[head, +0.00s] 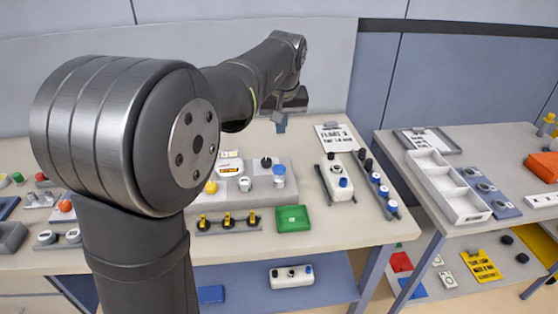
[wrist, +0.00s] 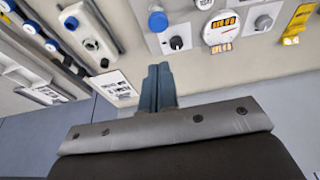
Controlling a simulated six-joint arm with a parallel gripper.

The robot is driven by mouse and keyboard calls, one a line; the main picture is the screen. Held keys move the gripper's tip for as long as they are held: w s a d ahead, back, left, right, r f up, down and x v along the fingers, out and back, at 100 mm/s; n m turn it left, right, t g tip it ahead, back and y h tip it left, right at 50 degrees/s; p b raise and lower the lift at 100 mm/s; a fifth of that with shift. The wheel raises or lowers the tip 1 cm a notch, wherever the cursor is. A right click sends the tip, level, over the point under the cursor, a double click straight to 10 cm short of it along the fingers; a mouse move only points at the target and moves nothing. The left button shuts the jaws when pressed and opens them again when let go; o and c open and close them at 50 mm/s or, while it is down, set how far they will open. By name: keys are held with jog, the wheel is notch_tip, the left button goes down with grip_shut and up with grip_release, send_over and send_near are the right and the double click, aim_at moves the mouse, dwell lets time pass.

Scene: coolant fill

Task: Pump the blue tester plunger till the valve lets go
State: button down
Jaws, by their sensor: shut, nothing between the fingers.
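The grey tester panel (head: 257,191) sits on the bench. It carries a blue-capped plunger (head: 279,170), a black knob (head: 266,162), a white knob (head: 245,184), a yellow knob (head: 211,187) and a round white gauge (head: 230,168). In the wrist view the blue plunger (wrist: 157,20) is at the top middle, beside the black knob (wrist: 176,43) and the gauge (wrist: 222,30) with lit orange digits, too small to read. My gripper (head: 281,126) is shut and empty, behind and above the panel. In the wrist view its fingertips (wrist: 158,68) are together, apart from the plunger.
A white box (head: 337,180) with a blue button stands right of the panel, beside a row of blue-topped parts (head: 379,188). A printed card (head: 337,139) lies behind it. A green box (head: 293,218) and yellow-handled valves (head: 228,221) lie in front. A second bench holds a white tray (head: 447,187).

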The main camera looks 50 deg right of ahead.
aim_at(279, 167)
jog(key=x, duration=1.3)
jog(key=shift+s+a+f, duration=0.2)
jog(key=shift+s+a, duration=0.1)
jog(key=shift+a, duration=0.1)
jog(key=shift+f, duration=0.4)
